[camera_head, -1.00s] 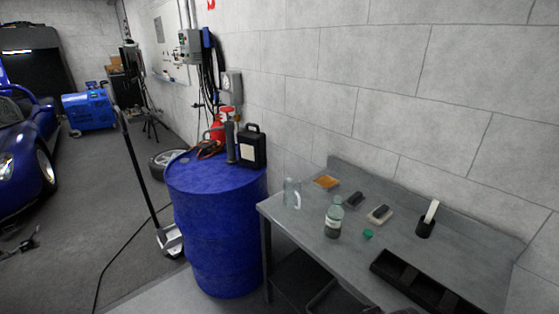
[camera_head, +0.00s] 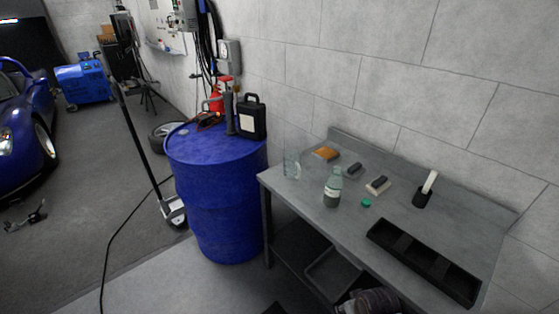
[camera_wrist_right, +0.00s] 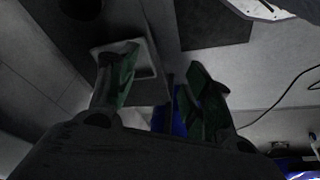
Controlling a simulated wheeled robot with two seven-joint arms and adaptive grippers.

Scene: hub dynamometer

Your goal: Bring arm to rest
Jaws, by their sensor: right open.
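My right gripper (camera_wrist_right: 160,88) shows in the right wrist view with its two dark greenish fingers spread apart. Nothing sits between the fingertips; a pale-rimmed tray (camera_wrist_right: 150,48) and the blue drum (camera_wrist_right: 181,112) appear behind and around them. In the head view, a dark rounded part at the bottom edge, below the bench, may be my right arm, but I cannot tell for sure. My left gripper is in neither view.
A grey bench (camera_head: 290,190) holds a bottle (camera_head: 333,187), a glass jug (camera_head: 292,166), a green cap (camera_head: 366,202), brushes and a black divided tray (camera_head: 422,262). A blue drum (camera_head: 215,205) carries a black jug (camera_head: 251,118).

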